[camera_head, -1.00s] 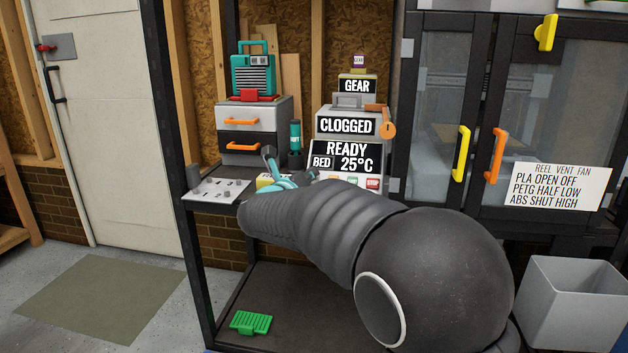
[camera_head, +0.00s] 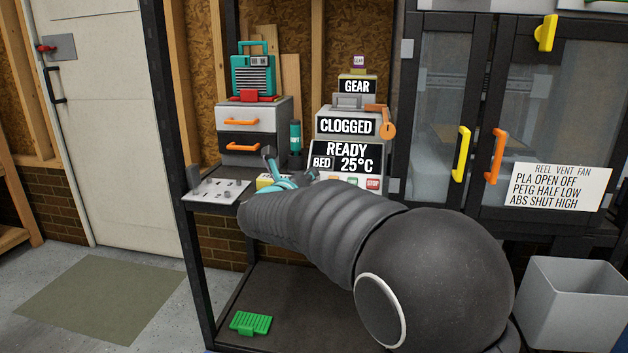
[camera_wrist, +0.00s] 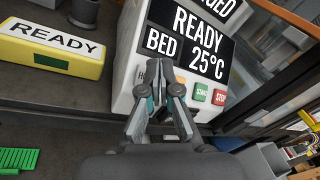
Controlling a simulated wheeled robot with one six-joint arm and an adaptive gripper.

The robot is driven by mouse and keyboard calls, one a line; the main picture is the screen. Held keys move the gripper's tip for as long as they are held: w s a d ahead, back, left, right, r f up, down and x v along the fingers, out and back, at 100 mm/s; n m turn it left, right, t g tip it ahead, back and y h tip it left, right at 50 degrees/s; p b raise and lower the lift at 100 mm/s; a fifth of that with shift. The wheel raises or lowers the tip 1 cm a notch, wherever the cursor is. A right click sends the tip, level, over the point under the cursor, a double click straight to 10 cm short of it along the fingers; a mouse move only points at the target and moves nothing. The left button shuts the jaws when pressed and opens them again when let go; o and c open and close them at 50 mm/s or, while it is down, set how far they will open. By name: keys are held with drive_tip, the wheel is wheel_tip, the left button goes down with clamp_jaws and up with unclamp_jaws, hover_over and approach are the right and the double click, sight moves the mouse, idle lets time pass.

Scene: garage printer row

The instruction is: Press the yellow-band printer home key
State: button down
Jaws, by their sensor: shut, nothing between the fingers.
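The control panel (camera_wrist: 187,78) shows "READY BED 25°C" and a row of keys; it also shows in the head view (camera_head: 345,156). A green START key (camera_wrist: 202,92) and a red STOP key (camera_wrist: 220,97) are clear in the wrist view. Left of them, a pale key with an "H" (camera_wrist: 141,76) is partly hidden by my gripper's left finger. My gripper (camera_wrist: 161,91) is shut and empty, with its tips in front of the panel's lower left. I cannot tell whether they touch it.
A yellow block labelled READY (camera_wrist: 50,47) lies left of the panel. A sloped plate with small knobs (camera_head: 216,190) stands farther left. A drawer unit (camera_head: 252,130) is behind. A black cabinet with a yellow handle (camera_head: 461,153) is right. A green tray (camera_head: 250,323) lies below.

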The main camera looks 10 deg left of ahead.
drive_tip(key=shift+f, duration=0.1)
drive_tip(key=shift+w+f+b, duration=0.25)
drive_tip(key=shift+w+b, duration=0.05)
drive_tip(key=shift+b, duration=0.25)
